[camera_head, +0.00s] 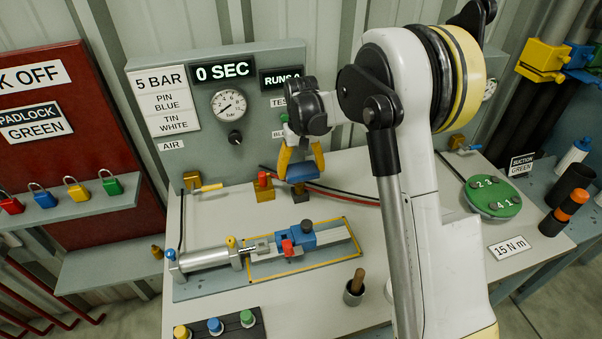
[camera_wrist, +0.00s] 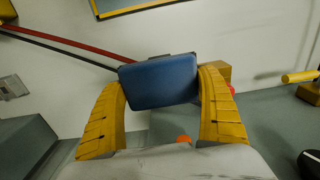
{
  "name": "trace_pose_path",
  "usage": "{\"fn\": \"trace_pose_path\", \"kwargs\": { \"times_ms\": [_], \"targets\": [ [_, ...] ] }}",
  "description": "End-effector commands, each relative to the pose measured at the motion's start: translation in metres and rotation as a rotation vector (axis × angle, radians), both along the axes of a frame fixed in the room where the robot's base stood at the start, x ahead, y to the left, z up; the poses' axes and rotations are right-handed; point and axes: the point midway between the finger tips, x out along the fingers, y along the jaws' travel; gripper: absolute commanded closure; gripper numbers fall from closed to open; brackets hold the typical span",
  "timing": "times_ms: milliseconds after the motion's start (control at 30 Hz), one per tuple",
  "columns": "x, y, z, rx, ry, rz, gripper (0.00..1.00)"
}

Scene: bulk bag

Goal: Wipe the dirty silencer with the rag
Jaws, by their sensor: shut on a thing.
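My gripper (camera_head: 302,168) has two yellow fingers and is shut on a blue pad, which looks like the rag (camera_head: 301,173). The wrist view shows the rag (camera_wrist: 158,82) gripped between both fingers (camera_wrist: 160,95). The rag is above the table at the foot of the grey panel, over a small brass block with a dark top (camera_head: 301,193), which may be the dirty silencer. I cannot tell whether they touch. A brass block with a red top (camera_head: 264,188) stands just left. The rag and fingers hide part of what lies beneath.
A silver cylinder (camera_head: 210,257) and blue clamp (camera_head: 300,238) lie on the table in front. A cup with a wooden-handled tool (camera_head: 354,292) stands nearer. Red and black hoses (camera_head: 345,197) run to the right. A green round plate (camera_head: 492,196) is at right.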

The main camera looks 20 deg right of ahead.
Motion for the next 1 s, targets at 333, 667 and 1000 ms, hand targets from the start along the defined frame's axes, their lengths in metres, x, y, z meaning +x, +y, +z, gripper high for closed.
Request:
{"fn": "trace_pose_path", "kwargs": {
  "times_ms": [333,667,1000],
  "targets": [
    [-0.002,0.000,0.035,0.000,0.000,0.000,0.53],
    [-0.002,0.000,0.047,0.000,0.000,0.000,0.53],
    [-0.002,0.000,0.046,0.000,0.000,0.000,0.53]
  ]
}}
